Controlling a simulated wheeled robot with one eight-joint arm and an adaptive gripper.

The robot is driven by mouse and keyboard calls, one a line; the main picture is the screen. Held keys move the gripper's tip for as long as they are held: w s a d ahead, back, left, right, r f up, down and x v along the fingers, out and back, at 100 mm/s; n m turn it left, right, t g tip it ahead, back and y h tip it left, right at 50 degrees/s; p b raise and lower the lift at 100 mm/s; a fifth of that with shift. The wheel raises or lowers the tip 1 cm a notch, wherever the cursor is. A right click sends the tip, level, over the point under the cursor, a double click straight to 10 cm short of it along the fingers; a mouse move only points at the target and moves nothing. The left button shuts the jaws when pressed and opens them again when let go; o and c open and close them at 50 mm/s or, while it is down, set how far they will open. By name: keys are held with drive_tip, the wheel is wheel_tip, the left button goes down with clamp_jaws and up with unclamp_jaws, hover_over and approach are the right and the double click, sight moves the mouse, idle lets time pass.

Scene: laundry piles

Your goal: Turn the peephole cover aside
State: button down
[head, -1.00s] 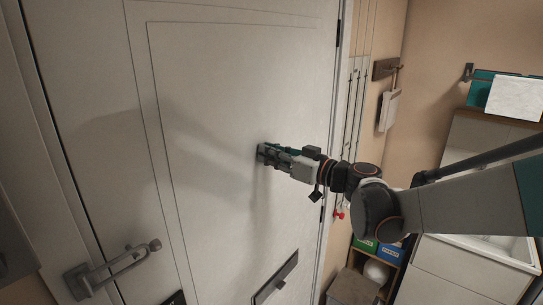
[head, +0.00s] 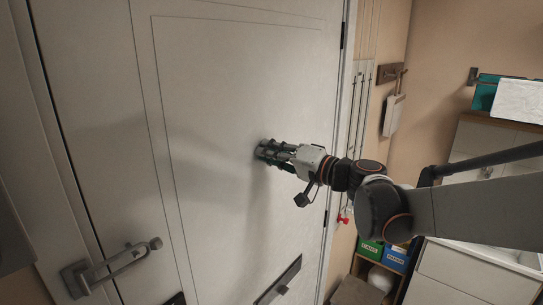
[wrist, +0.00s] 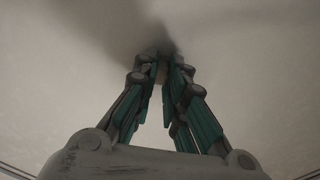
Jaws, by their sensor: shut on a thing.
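The white door (head: 215,90) fills the left and middle of the head view. My gripper (head: 263,151) is at the door's middle panel, with its fingertips at the door face. In the wrist view my gripper (wrist: 161,72) has its two fingers converged on a small brownish piece (wrist: 162,73), which I take to be the peephole cover. The fingertips hide most of it, so I cannot tell how far it is turned. In the head view the cover is hidden behind the fingers.
A lever handle (head: 110,268) sticks out at the door's lower left. A dark letter plate (head: 279,282) is low on the door. A shelf with green and blue boxes (head: 395,258) stands at the right, beyond the door frame.

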drive_tip(key=shift+r+m, duration=0.25)
drive_tip(key=shift+m, duration=0.95)
drive_tip(key=c, duration=1.6)
unclamp_jaws()
drive_tip(key=shift+c, duration=0.2)
drive_tip(key=v, duration=1.2)
drive_tip(key=shift+s, duration=0.1)
